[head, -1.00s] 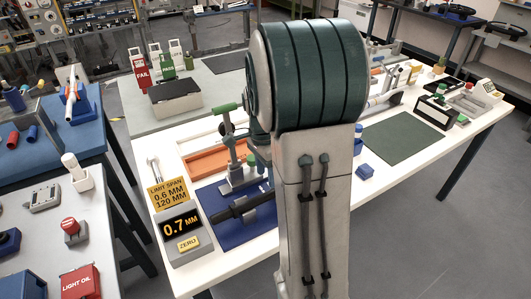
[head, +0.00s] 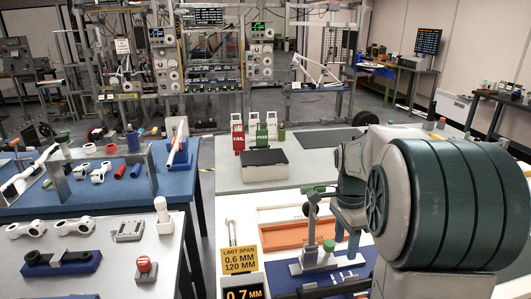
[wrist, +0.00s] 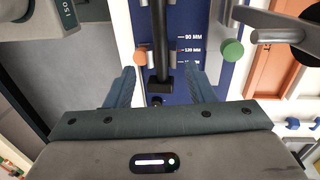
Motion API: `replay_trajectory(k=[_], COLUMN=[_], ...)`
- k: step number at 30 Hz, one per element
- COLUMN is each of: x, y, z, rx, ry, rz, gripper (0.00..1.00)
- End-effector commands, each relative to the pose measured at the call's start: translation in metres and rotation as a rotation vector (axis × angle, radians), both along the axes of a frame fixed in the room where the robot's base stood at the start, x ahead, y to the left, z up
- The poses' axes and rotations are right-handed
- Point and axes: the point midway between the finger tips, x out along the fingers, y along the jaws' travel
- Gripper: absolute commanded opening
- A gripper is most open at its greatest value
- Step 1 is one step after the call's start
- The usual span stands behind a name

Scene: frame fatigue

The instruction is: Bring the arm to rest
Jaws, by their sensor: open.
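My gripper (wrist: 160,88) is open in the wrist view, its two blue-grey fingers spread apart. A dark rod (wrist: 159,40) on a blue gauge fixture (wrist: 187,75) lies between and beyond the fingers. I see nothing gripped; whether the fingers touch the rod is unclear. In the head view my arm is bent, with its large green-grey joint filling the right side. The blue fixture (head: 312,281) also shows there, beside my arm. The fingertips cannot be made out clearly in the head view.
On the white bench, an orange tray (head: 300,234), a black-topped box (head: 265,165) and a yellow limit sign (head: 240,259) stand near my arm. A blue table (head: 180,186) and a grey table (head: 115,268) stand left. Floor shows between the benches.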

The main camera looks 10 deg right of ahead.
Motion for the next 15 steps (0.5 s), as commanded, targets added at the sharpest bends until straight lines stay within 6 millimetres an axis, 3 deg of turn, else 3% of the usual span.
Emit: replay_trajectory(k=[5, 15], x=[-0.024, -0.1], y=[0.028, 0.092], z=[0.012, 0.018], rx=[0.025, -0.007], ry=[-0.072, -0.244], rz=[0.263, 1.06], gripper=[0.49, 0.49])
